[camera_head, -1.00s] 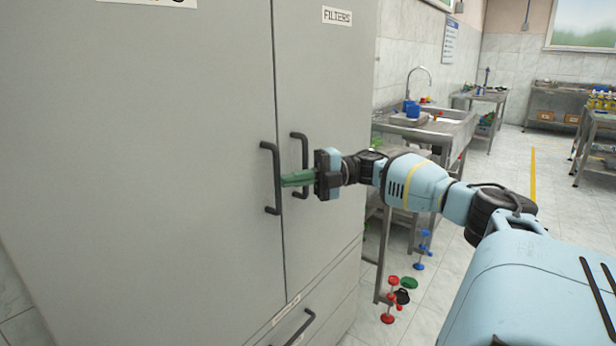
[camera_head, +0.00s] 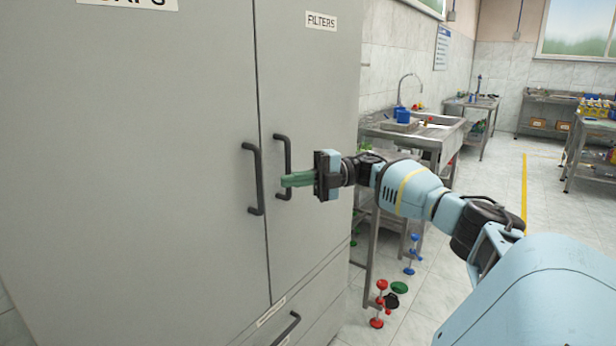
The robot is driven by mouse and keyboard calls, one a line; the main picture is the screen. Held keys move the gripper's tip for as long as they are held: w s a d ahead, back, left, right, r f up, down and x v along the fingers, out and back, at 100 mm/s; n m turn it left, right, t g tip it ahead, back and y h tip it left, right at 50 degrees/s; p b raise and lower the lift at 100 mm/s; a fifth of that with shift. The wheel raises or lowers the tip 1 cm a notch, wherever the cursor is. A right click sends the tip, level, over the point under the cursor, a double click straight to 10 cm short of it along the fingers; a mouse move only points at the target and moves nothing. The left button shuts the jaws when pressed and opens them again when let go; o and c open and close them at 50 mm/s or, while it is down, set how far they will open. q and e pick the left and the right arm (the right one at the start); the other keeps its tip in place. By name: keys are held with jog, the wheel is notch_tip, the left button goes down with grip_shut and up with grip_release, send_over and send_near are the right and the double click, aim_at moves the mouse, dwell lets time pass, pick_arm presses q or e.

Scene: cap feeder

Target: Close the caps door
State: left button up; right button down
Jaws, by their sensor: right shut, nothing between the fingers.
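The caps door (camera_head: 130,170) is the wide left door of a grey cabinet, with a partly cut-off label at its top. It looks flush with the filters door (camera_head: 318,80) on its right, a thin seam between them. The caps door has a dark vertical handle (camera_head: 256,180) near the seam. My right gripper (camera_head: 284,181) has green fingers, shut and empty. Its tips point left, in front of the filters door handle (camera_head: 287,150) and to the right of the caps handle. I cannot tell whether they touch anything. My left gripper is not in view.
A drawer with a dark handle (camera_head: 286,328) is below the doors. A metal sink table (camera_head: 440,135) stands behind my right arm. Red, blue and green valve parts (camera_head: 380,300) show low beside it. Tiled floor lies open at the right.

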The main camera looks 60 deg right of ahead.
jog(key=d+b, duration=0.1)
jog(key=d, duration=0.5)
jog(key=shift+d, duration=0.25)
dwell(0.3)
dwell(0.6)
jog(key=shift+d, duration=0.1)
